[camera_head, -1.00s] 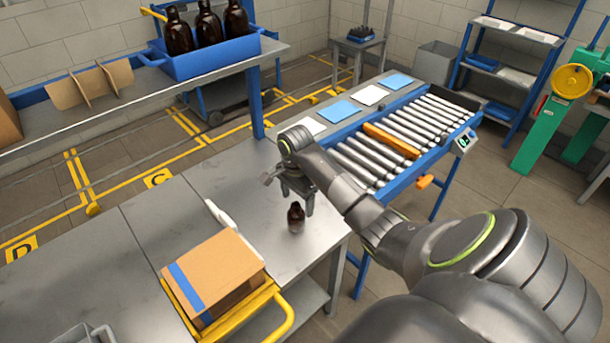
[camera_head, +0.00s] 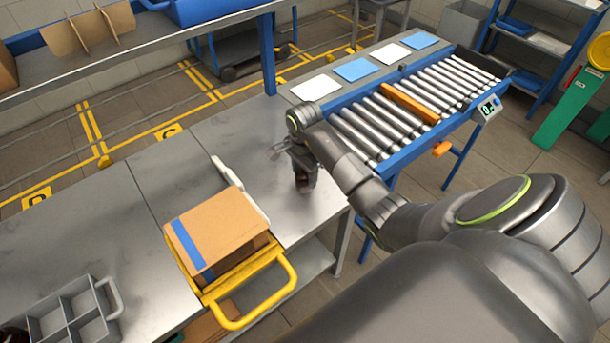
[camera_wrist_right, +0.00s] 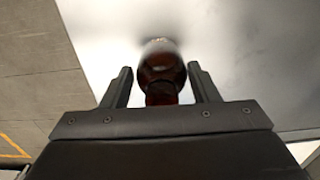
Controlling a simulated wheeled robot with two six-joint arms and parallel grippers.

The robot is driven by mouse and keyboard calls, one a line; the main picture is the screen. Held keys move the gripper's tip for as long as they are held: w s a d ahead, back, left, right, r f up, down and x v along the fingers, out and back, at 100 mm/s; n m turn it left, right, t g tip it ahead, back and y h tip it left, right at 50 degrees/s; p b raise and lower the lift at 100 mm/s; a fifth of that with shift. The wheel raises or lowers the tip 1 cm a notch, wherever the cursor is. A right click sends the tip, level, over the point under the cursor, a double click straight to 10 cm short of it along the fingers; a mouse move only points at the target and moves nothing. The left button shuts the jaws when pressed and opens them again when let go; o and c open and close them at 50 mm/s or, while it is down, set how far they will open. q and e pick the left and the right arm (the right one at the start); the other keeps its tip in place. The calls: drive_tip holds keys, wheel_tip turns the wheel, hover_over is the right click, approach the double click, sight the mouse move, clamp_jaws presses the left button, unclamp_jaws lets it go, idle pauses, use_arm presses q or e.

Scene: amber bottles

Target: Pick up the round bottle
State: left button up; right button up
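The round bottle (camera_head: 305,186) is dark amber and stands on the metal table near its right end. It is partly hidden under my right gripper (camera_head: 303,168). In the right wrist view, the bottle (camera_wrist_right: 160,68) shows between the two fingers of the right gripper (camera_wrist_right: 159,72). There is a visible gap on each side, so the gripper is open and not touching the bottle's sides there. My left gripper is not in view.
A cardboard box (camera_head: 215,232) with blue tape sits by a yellow-handled carrier (camera_head: 262,262) left of the bottle. A grey divided tray (camera_head: 72,312) is at the lower left. A roller conveyor (camera_head: 400,115) lies behind right. Bare table (camera_head: 165,190) spreads leftward.

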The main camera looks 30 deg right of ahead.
drive_tip(key=shift+d+f, duration=0.1)
drive_tip(key=shift+d, duration=0.05)
drive_tip(key=c, duration=0.6)
drive_tip(key=shift+o, duration=0.2)
drive_tip(key=shift+w, duration=0.1)
wheel_tip(320, 180, up, 4)
drive_tip(key=shift+w+r+b, duration=0.1)
drive_tip(key=shift+r+b, duration=0.15)
drive_tip(key=shift+b, duration=0.65)
wheel_tip(320, 180, up, 4)
drive_tip(key=p, duration=0.4)
drive_tip(key=shift+r+p, duration=0.7)
drive_tip(key=shift+r, duration=0.05)
